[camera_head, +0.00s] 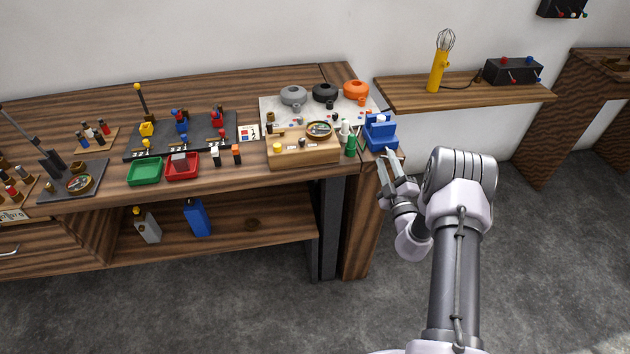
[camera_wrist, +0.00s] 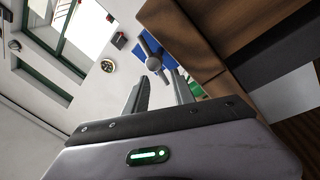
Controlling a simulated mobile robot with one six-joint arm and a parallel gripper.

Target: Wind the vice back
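The blue vice (camera_head: 380,132) sits at the right front corner of the workbench, with a small pale thing at its top. It also shows in the wrist view (camera_wrist: 142,52), partly hidden, with a grey rounded end of its screw or handle (camera_wrist: 153,64) pointing toward my gripper. My gripper (camera_head: 390,158) is just in front of and below the vice. In the wrist view my two fingers (camera_wrist: 162,82) stand apart with a gap between them. The grey end lies beyond the fingertips, and nothing shows held. I cannot tell how far the jaws are open.
A green bottle (camera_head: 351,146) and a wooden block (camera_head: 303,152) stand left of the vice. A wall shelf (camera_head: 460,92) holds a yellow whisk-topped tool (camera_head: 438,70) and a black box (camera_head: 512,72). The floor right of the bench is clear.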

